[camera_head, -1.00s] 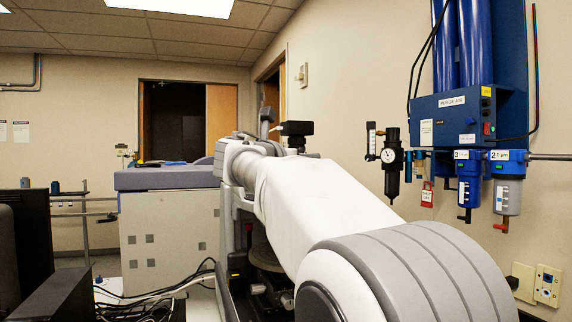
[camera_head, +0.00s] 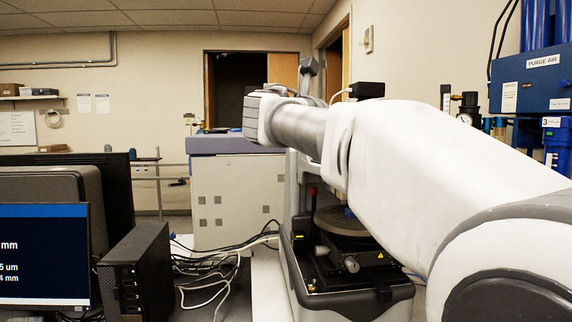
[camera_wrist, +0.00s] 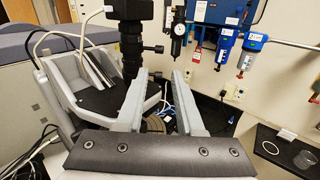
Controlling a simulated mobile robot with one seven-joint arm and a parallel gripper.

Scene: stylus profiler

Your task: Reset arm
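My gripper (camera_wrist: 159,75) shows in the wrist view with its two grey fingers apart and nothing between them. Beyond the fingers stands the stylus profiler, with a grey frame (camera_wrist: 62,88) and a black upright optic (camera_wrist: 131,45). In the head view my white arm reaches from the lower right across the profiler (camera_head: 345,285), hiding much of it. Its round stage (camera_head: 342,222) shows below the arm. My gripper cannot be made out in the head view.
A monitor (camera_head: 42,255) and a black computer case (camera_head: 137,275) stand at left, with loose cables (camera_head: 212,275) beside them. A grey cabinet (camera_head: 236,190) stands behind. Purge-air filters (camera_wrist: 222,46) hang on the wall. A black tray (camera_wrist: 272,158) holding rings lies at right in the wrist view.

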